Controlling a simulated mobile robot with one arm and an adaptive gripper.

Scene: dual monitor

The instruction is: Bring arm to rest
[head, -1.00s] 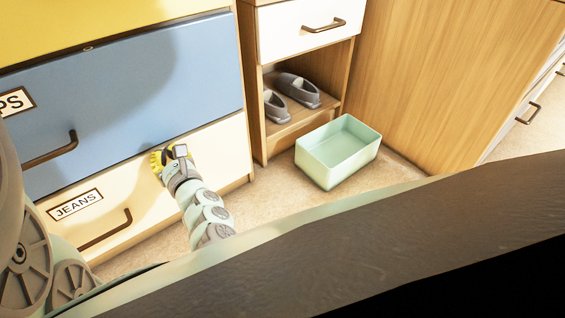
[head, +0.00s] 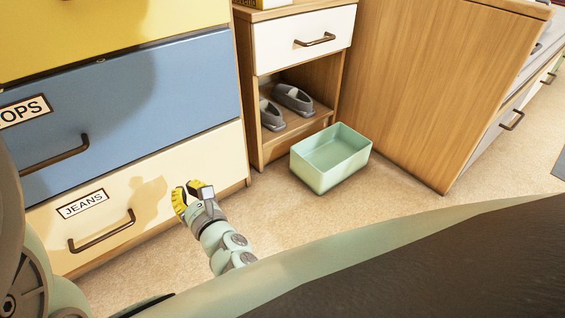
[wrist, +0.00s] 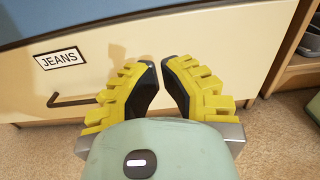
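My gripper (head: 187,190) has yellow fingers and is in front of the cream drawer labelled JEANS (head: 154,215), apart from it, to the right of the handle. In the wrist view my gripper (wrist: 160,62) shows two yellow fingers with dark pads. The tips lean toward each other with a narrow gap between them, and nothing is held. The JEANS drawer front (wrist: 215,45) fills the background beyond the fingers. My grey-green arm reaches up from the lower edge in the head view.
A blue drawer (head: 150,95) sits above the JEANS drawer. A pale green bin (head: 330,175) stands on the floor to the right. Grey shoes (head: 293,98) lie in an open shelf below a white drawer (head: 280,45). The carpet between my arm and the bin is clear.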

